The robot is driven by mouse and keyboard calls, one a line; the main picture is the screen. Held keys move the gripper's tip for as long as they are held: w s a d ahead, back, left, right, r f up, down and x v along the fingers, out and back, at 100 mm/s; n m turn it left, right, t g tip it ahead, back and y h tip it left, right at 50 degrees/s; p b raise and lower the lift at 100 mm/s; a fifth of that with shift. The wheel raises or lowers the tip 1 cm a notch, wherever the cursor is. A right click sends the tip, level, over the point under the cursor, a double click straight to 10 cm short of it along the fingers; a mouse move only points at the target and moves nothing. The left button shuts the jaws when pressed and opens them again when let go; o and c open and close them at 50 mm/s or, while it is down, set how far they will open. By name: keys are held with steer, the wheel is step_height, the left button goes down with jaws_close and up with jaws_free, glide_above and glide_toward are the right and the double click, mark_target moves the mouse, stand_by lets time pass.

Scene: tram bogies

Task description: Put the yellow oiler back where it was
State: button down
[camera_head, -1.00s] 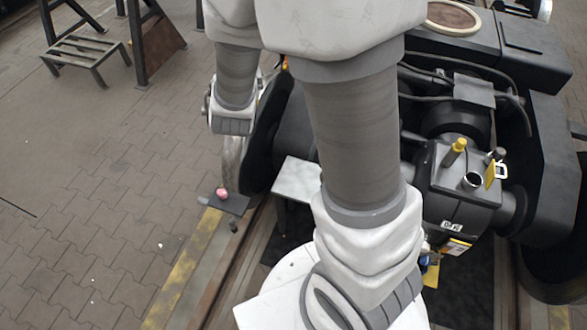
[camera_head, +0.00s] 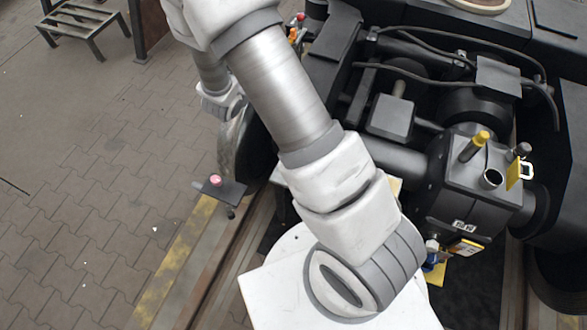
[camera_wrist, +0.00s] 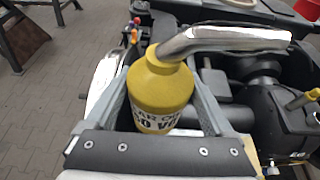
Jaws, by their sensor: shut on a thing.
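The yellow oiler (camera_wrist: 160,92) is in the wrist view, a round yellow can with dark lettering and a long metal spout pointing right. My gripper (camera_wrist: 163,80) is shut on it, with one grey finger along each side. The can looks roughly upright, and the dark bogie shows behind it. Its base is hidden by the dark riveted part of my gripper. In the head view my arm hides the oiler and the gripper fingers.
The black bogie frame (camera_head: 345,30) fills the right, with hoses and a gearbox (camera_head: 465,195) bearing a yellow-topped plug (camera_head: 478,143). A pink knob (camera_head: 215,180) sits on a plate beside the rail. Small coloured items (camera_head: 296,32) stand at the frame's far left.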

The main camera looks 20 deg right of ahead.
steer(key=shift+s+d+f+m+g+h+b, duration=0.95)
steer(key=shift+f+b, duration=0.75)
steer(key=shift+f, duration=4.2)
steer(key=shift+s+d+f+m+g+h+b, duration=0.5)
steer(key=shift+f+m+g+b, duration=0.95)
steer(key=shift+f, duration=4.4)
steer(key=shift+s+d+f+m+g+h+b, duration=0.7)
steer(key=shift+f+b, duration=1.2)
steer(key=shift+f, duration=4)
steer(key=shift+s+d+y, duration=0.15)
steer(key=shift+s+y, duration=0.1)
steer(key=shift+f, duration=0.2)
jaws_free()
